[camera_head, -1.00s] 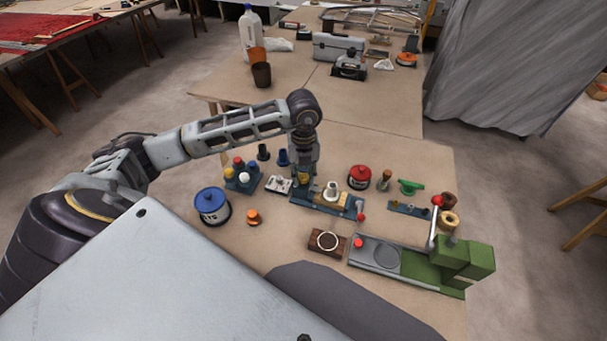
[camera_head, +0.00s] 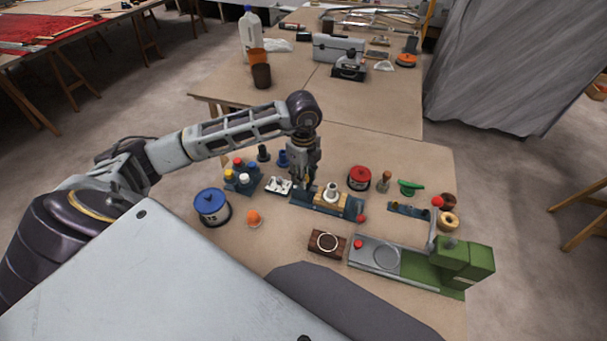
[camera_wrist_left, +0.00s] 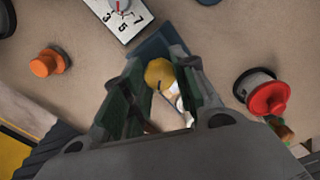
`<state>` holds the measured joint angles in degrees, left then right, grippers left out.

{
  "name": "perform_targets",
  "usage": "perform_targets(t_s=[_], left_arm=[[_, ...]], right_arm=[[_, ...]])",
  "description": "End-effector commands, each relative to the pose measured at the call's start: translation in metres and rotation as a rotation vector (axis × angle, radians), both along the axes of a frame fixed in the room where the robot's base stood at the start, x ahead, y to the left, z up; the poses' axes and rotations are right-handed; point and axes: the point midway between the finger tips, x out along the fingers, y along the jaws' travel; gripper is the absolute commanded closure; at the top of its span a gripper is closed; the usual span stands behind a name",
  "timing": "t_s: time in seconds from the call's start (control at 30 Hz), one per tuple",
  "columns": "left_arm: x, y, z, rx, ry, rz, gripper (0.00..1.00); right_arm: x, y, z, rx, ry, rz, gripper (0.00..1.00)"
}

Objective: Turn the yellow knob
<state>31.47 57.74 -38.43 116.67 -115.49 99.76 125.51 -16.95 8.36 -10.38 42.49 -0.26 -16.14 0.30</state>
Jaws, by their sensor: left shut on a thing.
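The yellow knob (camera_wrist_left: 159,73) shows in the left wrist view as a rounded yellow end between the two fingers of my left gripper (camera_wrist_left: 160,88). The gripper is shut on it from both sides. White parts show beside the knob, lower between the fingers. In the head view my left gripper (camera_head: 306,193) points down at the left part of a blue-based fixture (camera_head: 299,202), which carries a white upright piece (camera_head: 331,191) and tan blocks. There the gripper hides the knob. My right gripper is not in view.
A white dial plate (camera_head: 278,186) and a block of coloured pegs (camera_head: 243,179) stand left of the gripper. A red-topped can (camera_head: 359,176) is to the right. An orange knob (camera_head: 254,217), a blue-lidded can (camera_head: 211,205) and a green machine (camera_head: 463,262) are nearer.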

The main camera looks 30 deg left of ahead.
Motion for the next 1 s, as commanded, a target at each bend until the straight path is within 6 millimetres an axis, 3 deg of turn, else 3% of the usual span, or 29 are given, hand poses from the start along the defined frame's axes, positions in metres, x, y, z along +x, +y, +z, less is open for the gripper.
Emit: perform_targets(t_s=[0.7, 1.0], left_arm=[[0.001, 0.001, 0.002, 0.0, -0.002, 0.56, 0.96], [0.001, 0.001, 0.002, 0.001, -0.004, 0.723, 0.96]], right_arm=[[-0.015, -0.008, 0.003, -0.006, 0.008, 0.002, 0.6], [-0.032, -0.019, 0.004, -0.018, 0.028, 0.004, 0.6]])
